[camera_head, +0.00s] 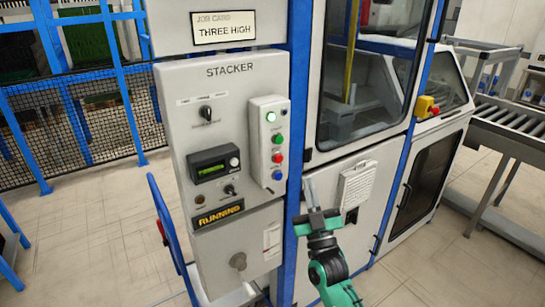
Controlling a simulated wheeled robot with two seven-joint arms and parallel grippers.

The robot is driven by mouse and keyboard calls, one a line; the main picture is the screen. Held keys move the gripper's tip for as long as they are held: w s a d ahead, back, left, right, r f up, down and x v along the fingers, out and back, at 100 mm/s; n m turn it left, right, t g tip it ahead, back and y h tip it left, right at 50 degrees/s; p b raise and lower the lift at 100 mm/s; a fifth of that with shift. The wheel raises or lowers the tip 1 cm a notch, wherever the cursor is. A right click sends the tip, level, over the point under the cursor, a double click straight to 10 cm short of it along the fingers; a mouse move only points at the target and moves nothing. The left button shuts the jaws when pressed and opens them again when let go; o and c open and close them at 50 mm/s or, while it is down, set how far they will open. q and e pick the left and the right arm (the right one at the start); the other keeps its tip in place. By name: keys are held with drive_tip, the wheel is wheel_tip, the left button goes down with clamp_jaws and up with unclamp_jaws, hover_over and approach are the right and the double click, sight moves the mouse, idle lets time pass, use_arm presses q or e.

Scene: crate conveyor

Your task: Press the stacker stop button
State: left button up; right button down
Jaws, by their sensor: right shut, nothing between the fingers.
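The grey STACKER panel (226,85) stands upright left of the middle. On its right side a pale button box (262,110) carries a white lamp or button (271,116), a green button (277,139), a red button (279,158) and a blue button (277,176) below it. Their labels are too small to read, so none is marked as stop by text. My right gripper (310,184) is shut and empty, pointing up, below and right of the button box and apart from the buttons in the picture. My left gripper is out of view.
The panel also bears knobs, a small display (212,170) and a lit RUNNING sign (217,215). A blue post (297,120) stands right of it. A red-and-yellow button (427,106) sits on the machine farther right. A roller conveyor (510,118) is at the right.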

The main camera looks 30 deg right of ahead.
sight(279, 159)
drive_tip(key=shift+r, duration=0.2)
drive_tip(key=w+b, duration=0.1)
drive_tip(key=w, duration=0.7)
drive_tip(key=shift+w+a+b, duration=0.35)
drive_tip(key=shift+w, duration=0.05)
drive_tip(key=shift+w, duration=0.15)
idle(1.9)
drive_tip(key=shift+w, duration=0.25)
